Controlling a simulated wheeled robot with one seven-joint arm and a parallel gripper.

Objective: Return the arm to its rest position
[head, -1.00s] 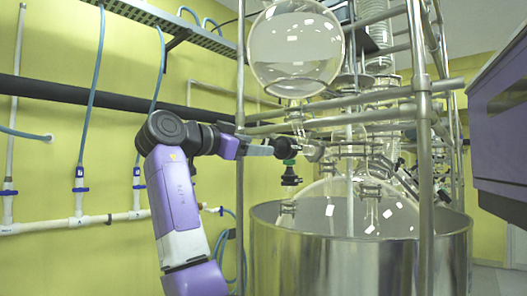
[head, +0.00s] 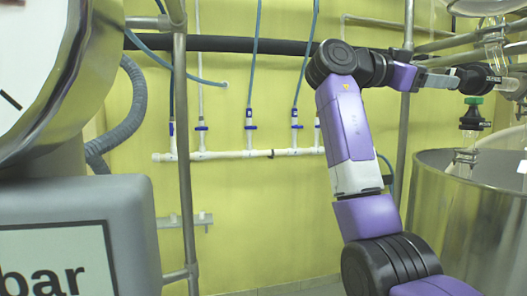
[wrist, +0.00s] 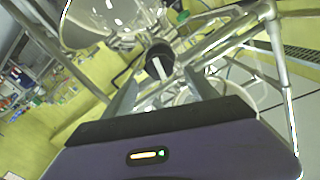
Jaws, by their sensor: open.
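My arm reaches up and to the right in the head view. My gripper (head: 450,79) is at the right side, level with a black knob (head: 475,78) on the glassware. In the wrist view my gripper (wrist: 160,78) has its two fingers apart, with the black knob (wrist: 158,60) showing between and beyond them. I cannot tell whether a finger touches the knob. A black valve with a green cap (head: 473,101) hangs just below my gripper in the head view.
A glass vessel (head: 485,5) is above my gripper, and a steel vat (head: 437,200) stands below right. Metal posts (head: 408,120) and rails surround the glassware. A large gauge (head: 40,60) and a grey display box (head: 80,230) fill the left. White pipes (head: 240,154) run along the yellow wall.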

